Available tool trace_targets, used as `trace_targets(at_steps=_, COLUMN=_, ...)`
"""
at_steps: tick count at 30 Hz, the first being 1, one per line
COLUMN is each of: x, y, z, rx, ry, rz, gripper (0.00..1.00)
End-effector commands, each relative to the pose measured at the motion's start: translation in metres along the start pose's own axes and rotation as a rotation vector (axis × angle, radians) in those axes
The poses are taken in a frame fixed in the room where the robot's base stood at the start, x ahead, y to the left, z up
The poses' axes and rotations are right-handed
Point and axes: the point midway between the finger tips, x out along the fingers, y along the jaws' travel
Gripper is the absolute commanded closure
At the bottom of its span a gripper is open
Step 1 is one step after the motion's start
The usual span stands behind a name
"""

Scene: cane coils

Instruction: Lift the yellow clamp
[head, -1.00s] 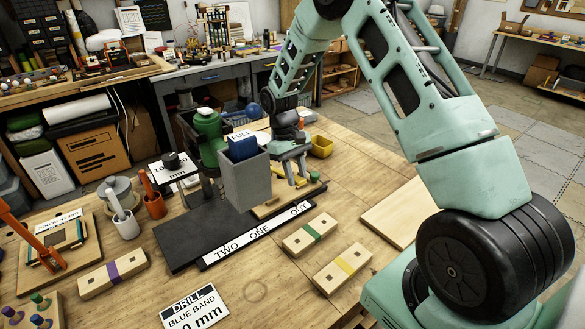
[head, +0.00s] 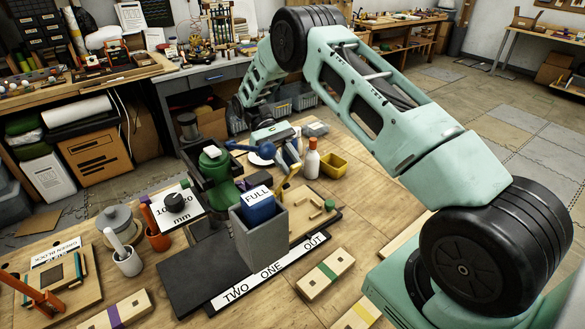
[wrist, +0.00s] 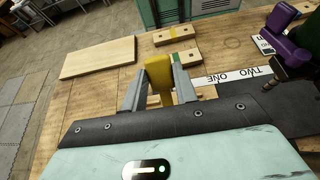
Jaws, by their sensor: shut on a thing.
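The yellow clamp (wrist: 158,72) stands between the two grey fingers of my gripper (wrist: 160,92) in the wrist view, held against them. In the head view my gripper (head: 288,166) is behind and right of the grey box, tilted, with part of the yellow clamp (head: 281,189) showing below the fingers. The clamp's lower end is partly hidden by the box, so I cannot tell its exact height above the wooden board (head: 318,222).
A grey box (head: 262,236) with a blue block marked FULL stands close in front. A white bottle (head: 312,160) and a yellow bin (head: 334,165) are right of the gripper. A green drill press (head: 215,170) stands left. Banded wooden blocks (head: 325,275) lie in front.

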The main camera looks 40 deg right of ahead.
Motion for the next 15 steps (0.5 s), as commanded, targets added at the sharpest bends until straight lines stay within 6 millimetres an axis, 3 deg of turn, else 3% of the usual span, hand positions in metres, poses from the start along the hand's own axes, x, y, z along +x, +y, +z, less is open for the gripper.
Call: trace_targets(at_steps=15, x=-0.0069, y=0.0002, z=-0.0017, rx=0.0, ry=-0.049, rz=0.0, gripper=1.0)
